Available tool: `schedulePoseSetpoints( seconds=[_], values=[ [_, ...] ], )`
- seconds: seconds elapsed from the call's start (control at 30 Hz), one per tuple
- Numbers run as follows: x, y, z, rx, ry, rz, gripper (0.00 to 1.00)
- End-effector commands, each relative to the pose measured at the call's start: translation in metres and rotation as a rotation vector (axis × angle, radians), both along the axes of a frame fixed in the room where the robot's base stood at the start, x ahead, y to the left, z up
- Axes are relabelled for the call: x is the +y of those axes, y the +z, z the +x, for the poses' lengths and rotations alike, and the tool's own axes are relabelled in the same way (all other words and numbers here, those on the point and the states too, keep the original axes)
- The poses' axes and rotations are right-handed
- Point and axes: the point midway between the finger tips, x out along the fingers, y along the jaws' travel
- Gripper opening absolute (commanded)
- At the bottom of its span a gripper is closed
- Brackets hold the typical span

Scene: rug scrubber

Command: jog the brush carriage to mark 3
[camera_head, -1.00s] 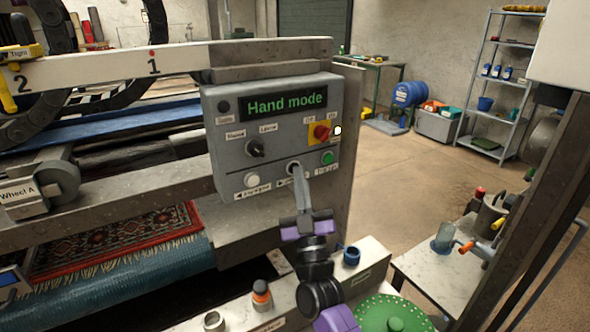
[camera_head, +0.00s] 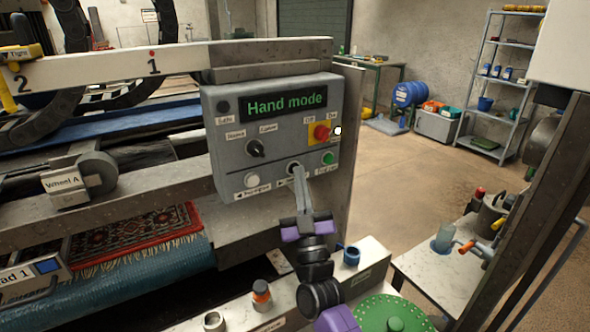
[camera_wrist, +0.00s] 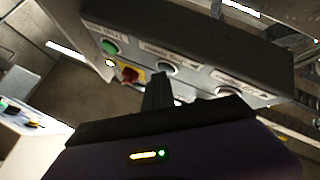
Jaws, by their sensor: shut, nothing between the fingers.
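The brush carriage shows in part at the left edge in the head view: a grey roller labelled Wheel A (camera_head: 92,174) and below it a unit whose label ends in "ad 1" (camera_head: 35,280). The white beam (camera_head: 110,67) above carries marks 1 and 2; mark 3 is not in view. The grey control panel (camera_head: 225,150) has a display (camera_head: 287,102) reading "Hand mode". My gripper (camera_head: 297,169) is shut and empty, its tips at the right-hand jog button, which they largely hide; contact is unclear. The left-hand jog button (camera_head: 251,180) is white and uncovered.
A red stop knob on yellow (camera_head: 321,132) and a green button (camera_head: 328,158) sit close right of my fingers. A patterned rug (camera_head: 130,240) lies under the frame. A bench with a green disc (camera_head: 393,312) stands below my gripper.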

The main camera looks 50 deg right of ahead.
Motion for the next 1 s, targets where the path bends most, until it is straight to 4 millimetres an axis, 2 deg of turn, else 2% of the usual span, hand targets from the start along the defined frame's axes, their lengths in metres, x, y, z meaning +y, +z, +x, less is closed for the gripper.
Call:
schedulePoseSetpoints(
  seconds=[0.33, 0.7, 1.0],
  values=[
    [0.004, 0.000, -0.014, 0.001, 0.000, 0.000, 0.00],
    [0.005, 0.000, -0.017, 0.000, 0.000, 0.000, 0.00],
    [0.012, 0.001, -0.041, 0.001, 0.000, 0.000, 0.00]
  ],
)
